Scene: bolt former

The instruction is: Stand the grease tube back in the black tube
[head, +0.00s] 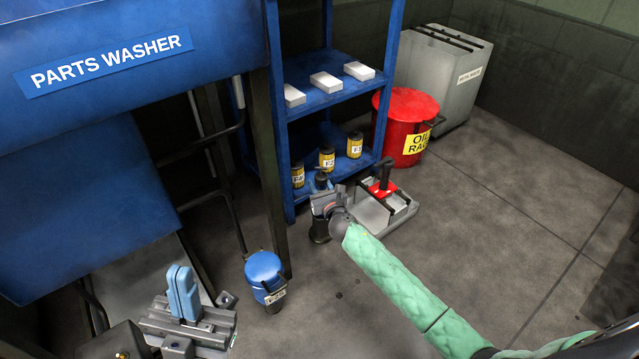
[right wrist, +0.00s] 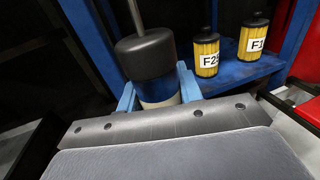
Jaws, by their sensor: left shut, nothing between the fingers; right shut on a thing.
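The grease tube (right wrist: 158,92) has a blue and white body, a wide black cap and a thin metal rod on top. My right gripper (right wrist: 157,92) is shut on its body, one blue finger on each side, and the tube looks nearly upright. In the head view the right gripper (head: 320,184) is beside the blue shelf. A dark upright cylinder (head: 319,231), likely the black tube, shows just below it. The wrist hides where the two meet, so I cannot tell whether the grease tube is inside. My left gripper (head: 183,293) is shut and empty at lower left.
The blue shelf (head: 330,98) holds yellow filters (head: 327,157) and white boxes (head: 325,81). A grey tray (head: 388,212) with a red part is right of the gripper. A red rag bin (head: 404,125) stands behind. A blue canister (head: 264,270) is near the washer leg. Open floor lies right.

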